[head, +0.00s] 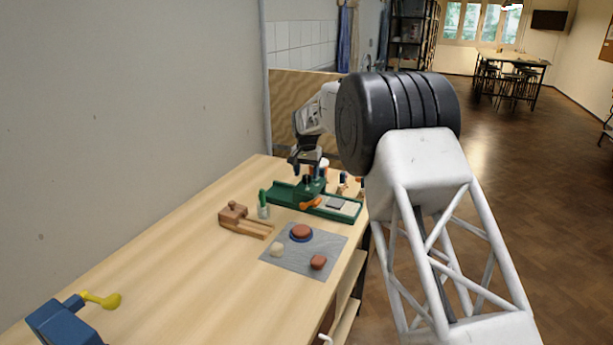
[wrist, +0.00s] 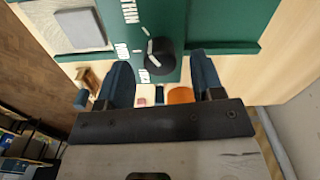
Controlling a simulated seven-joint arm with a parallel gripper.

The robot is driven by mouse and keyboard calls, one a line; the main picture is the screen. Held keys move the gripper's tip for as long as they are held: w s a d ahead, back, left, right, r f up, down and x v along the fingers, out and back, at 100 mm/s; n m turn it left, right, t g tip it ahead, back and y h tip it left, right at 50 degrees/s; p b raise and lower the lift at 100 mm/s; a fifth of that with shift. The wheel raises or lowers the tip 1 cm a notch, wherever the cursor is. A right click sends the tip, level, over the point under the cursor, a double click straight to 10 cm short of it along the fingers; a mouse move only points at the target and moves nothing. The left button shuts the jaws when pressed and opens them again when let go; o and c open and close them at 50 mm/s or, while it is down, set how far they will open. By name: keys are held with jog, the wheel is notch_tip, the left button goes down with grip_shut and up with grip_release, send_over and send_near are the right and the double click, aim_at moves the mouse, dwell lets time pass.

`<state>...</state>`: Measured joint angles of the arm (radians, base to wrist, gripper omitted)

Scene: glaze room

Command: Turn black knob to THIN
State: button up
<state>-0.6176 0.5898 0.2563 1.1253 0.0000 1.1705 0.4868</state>
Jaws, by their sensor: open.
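The black knob (wrist: 161,58) sits on a green panel (wrist: 195,12) in the wrist view. White marks lie on and beside it, and white labels stand around it. The THIN label (wrist: 130,11) is at the top; the smaller labels are hard to read. The knob's white mark appears to point up and left, between labels. My gripper (wrist: 162,80) is open, with one blue finger to each side and the knob just beyond and between the fingertips. No contact shows. In the head view my gripper (head: 307,163) is above the green fixture (head: 283,193); the knob is hard to make out there.
An orange handle (wrist: 181,95) shows between the fingers. A grey pad (wrist: 80,28) lies on the fixture. A wooden tool (head: 243,220), a grey mat (head: 286,261) with clay pieces and a blue tool with a yellow handle (head: 103,300) are on the bench. Open bench lies at left.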

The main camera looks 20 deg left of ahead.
aim_at(309, 177)
jog(key=shift+r, duration=3.1)
jog(key=shift+d+r, duration=0.35)
jog(key=shift+d, duration=0.15)
jog(key=s+d+r, duration=0.5)
jog(key=s+d, duration=0.2)
jog(key=d, duration=0.7)
jog(key=s+d+r+t, duration=0.1)
jog(key=s+d+r, duration=0.5)
jog(key=d, duration=0.7)
jog(key=s+d+r, duration=0.5)
jog(key=s+d, duration=0.3)
jog(key=d, duration=0.6)
jog(key=s+d+f+m+t, duration=0.1)
jog(key=s+d, duration=0.5)
jog(key=s, duration=0.3)
jog(key=s+d+f, duration=0.1)
jog(key=s+d, duration=0.6)
jog(key=s, duration=0.2)
jog(key=s+d+f, duration=0.3)
jog(key=s+f, duration=0.1)
jog(key=s, duration=0.5)
jog(key=s+d+f, duration=0.4)
jog(key=s, duration=0.5)
jog(key=shift+s+f+m+t, duration=0.25)
jog(key=shift+f+m+t, duration=0.05)
jog(key=shift+f, duration=0.05)
